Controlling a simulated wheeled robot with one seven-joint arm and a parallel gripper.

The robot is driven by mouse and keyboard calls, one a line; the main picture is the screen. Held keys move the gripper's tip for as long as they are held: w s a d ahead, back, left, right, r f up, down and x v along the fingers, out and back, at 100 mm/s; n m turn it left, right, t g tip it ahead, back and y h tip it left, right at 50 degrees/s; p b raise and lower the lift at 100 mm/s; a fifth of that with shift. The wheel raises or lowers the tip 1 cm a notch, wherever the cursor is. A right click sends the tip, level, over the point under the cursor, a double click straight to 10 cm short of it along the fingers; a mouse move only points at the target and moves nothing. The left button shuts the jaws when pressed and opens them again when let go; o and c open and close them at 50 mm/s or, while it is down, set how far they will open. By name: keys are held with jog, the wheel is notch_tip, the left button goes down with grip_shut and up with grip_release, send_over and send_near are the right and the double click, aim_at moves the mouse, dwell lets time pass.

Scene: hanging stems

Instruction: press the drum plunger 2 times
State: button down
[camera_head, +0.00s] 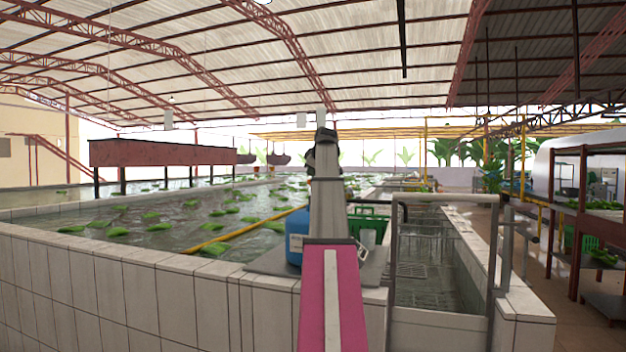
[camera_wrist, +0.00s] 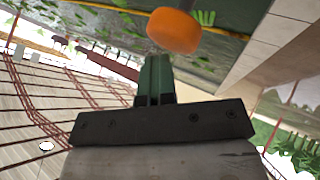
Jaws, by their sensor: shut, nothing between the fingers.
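The blue drum (camera_head: 296,235) stands on a grey slab at the tank's edge in the head view, partly hidden behind my arm. In the wrist view, an orange rounded knob (camera_wrist: 173,31), which looks like the plunger's head, is just beyond my fingertips. My gripper (camera_wrist: 156,62) is shut and empty, with its dark green fingers together. In the picture the fingertips end just below the knob, and I cannot tell whether they touch it. The knob does not show in the head view.
A green crate (camera_head: 372,222) stands right of the drum behind my arm. A grey metal frame (camera_head: 443,198) rises further right. The tiled tank wall (camera_head: 150,285) runs along the front. Green bunches float in the water, and a yellow pole (camera_head: 240,232) crosses it.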

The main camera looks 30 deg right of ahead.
jog(key=shift+r, duration=0.4)
jog(key=shift+r, duration=2.9)
